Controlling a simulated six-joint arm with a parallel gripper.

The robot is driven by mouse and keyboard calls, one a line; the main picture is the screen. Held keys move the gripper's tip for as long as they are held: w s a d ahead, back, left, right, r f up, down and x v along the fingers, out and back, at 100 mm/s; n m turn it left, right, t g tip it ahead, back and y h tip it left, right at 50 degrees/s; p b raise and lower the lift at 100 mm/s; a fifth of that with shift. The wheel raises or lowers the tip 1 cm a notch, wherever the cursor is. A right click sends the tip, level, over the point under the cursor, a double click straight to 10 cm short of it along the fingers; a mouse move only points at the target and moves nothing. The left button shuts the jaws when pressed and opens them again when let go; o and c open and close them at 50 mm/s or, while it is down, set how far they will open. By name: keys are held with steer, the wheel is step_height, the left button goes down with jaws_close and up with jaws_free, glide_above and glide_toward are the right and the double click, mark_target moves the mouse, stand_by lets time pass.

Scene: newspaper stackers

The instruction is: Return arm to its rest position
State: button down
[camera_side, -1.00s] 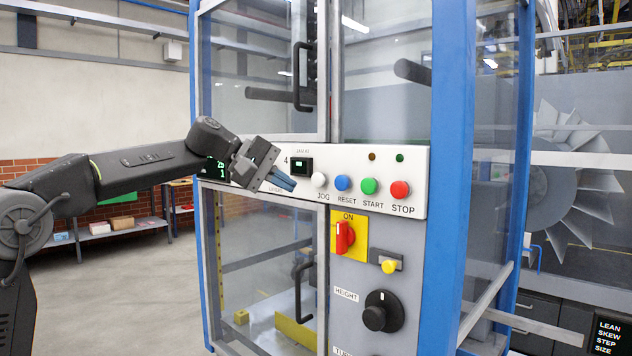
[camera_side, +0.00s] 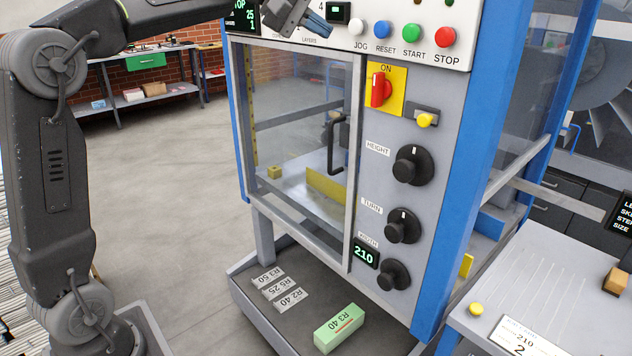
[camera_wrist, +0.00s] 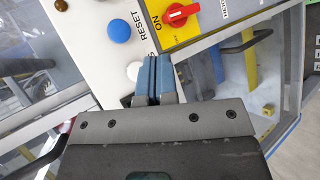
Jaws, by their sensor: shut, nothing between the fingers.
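My gripper (camera_side: 318,25) is at the top of the side view, in front of the white control panel (camera_side: 462,19), left of the white JOG button (camera_side: 361,32). Its blue fingers are together and hold nothing. In the wrist view the shut fingers (camera_wrist: 153,70) lie over the panel, close to the white button (camera_wrist: 133,71) and below the blue RESET button (camera_wrist: 120,31). I cannot tell whether the fingertips touch the panel.
The machine has a red switch (camera_side: 380,89), a yellow knob (camera_side: 425,121), black dials (camera_side: 412,165) and a glass door with a black handle (camera_side: 337,143). A green block (camera_side: 339,328) lies on the low tray (camera_side: 254,315). A white table (camera_side: 567,285) stands right. Open floor lies left.

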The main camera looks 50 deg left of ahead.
steer(key=s+d+f+m+g+y, duration=0.1)
steer(key=s+f+m, duration=0.3)
steer(key=s+f, duration=0.4)
steer(key=s+d+f+m+g+y, duration=0.1)
steer(key=s+d+f+m+y, duration=0.2)
steer(key=s+f, duration=0.5)
steer(key=s+d+f+m+g+y, duration=0.1)
steer(key=s+d+f+m, duration=0.3)
steer(key=s+f, duration=0.4)
steer(key=s+m+y, duration=0.1)
steer(key=s, duration=0.4)
steer(key=shift+s+g, duration=0.35)
steer(key=shift+g, duration=0.05)
